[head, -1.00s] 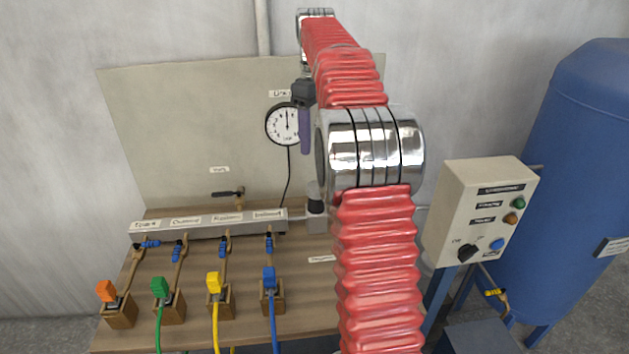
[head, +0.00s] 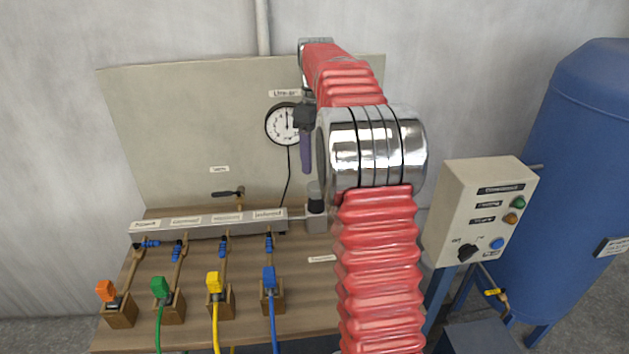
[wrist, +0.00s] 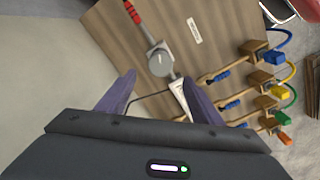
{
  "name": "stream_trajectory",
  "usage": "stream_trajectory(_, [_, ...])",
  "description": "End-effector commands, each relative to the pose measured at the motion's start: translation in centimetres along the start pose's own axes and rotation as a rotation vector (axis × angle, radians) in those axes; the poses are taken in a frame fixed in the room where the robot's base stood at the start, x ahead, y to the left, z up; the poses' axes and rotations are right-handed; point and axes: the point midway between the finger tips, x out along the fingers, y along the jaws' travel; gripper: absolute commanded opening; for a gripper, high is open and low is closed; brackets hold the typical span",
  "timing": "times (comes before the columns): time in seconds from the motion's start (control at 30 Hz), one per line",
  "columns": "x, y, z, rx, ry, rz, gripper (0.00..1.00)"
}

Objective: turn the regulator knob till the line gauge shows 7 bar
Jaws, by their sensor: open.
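The regulator knob (head: 315,189) is a grey round cap with a dark part below it, standing on a light block at the manifold's right end. From above it is a grey disc (wrist: 159,63) in the wrist view. My gripper (wrist: 157,92) is open and empty, its two purple fingers spread apart. In the wrist view the knob lies beyond the fingertips, between their lines. In the head view one purple finger (head: 306,155) hangs above the knob, clear of it. The line gauge (head: 279,124) is white with a black rim, partly covered by my gripper; its needle points roughly up, value too small to read.
A labelled manifold (head: 210,220) runs left of the knob along the wooden bench (head: 200,264). A small dark-handled valve (head: 228,193) stands behind it. Coloured plugs with hoses sit in front. A control box (head: 480,205) and a blue tank (head: 560,160) stand to the right.

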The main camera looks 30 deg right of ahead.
Motion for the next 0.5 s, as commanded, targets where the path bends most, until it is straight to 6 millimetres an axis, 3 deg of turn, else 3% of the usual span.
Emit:
stream_trajectory(0.3, [5.0,-0.1,0.1,0.000,-0.002,-0.002,0.60])
stream_trajectory(0.5, [7.3,0.0,0.0,0.001,-0.001,0.000,0.60])
